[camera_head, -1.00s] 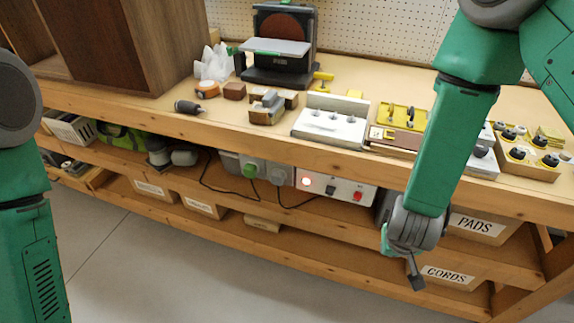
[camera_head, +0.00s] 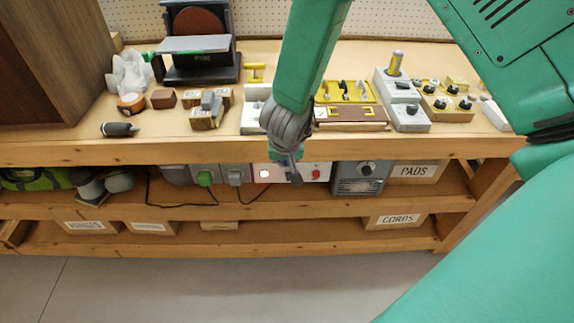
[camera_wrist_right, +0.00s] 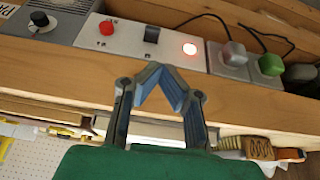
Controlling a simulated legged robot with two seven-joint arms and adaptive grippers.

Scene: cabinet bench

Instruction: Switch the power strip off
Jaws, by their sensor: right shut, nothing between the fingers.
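The power strip sits on the shelf under the bench top, with a white panel (camera_head: 279,165) and grey sockets. In the right wrist view the panel (camera_wrist_right: 130,34) also shows a black rocker switch (camera_wrist_right: 152,34) between the red button and the lit light (camera_wrist_right: 189,48). My right gripper (camera_head: 294,180) is shut and empty in front of the panel, hiding the switch in the head view. In the wrist view its fingertips (camera_wrist_right: 160,72) appear over the wooden edge, apart from the switch.
A green plug (camera_head: 205,179) and a grey plug (camera_head: 235,177) with black cords sit in the sockets. A grey box with a knob (camera_head: 362,178) stands to the right. The bench's front edge (camera_head: 130,152) overhangs the shelf. Labelled boxes line the lower shelf.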

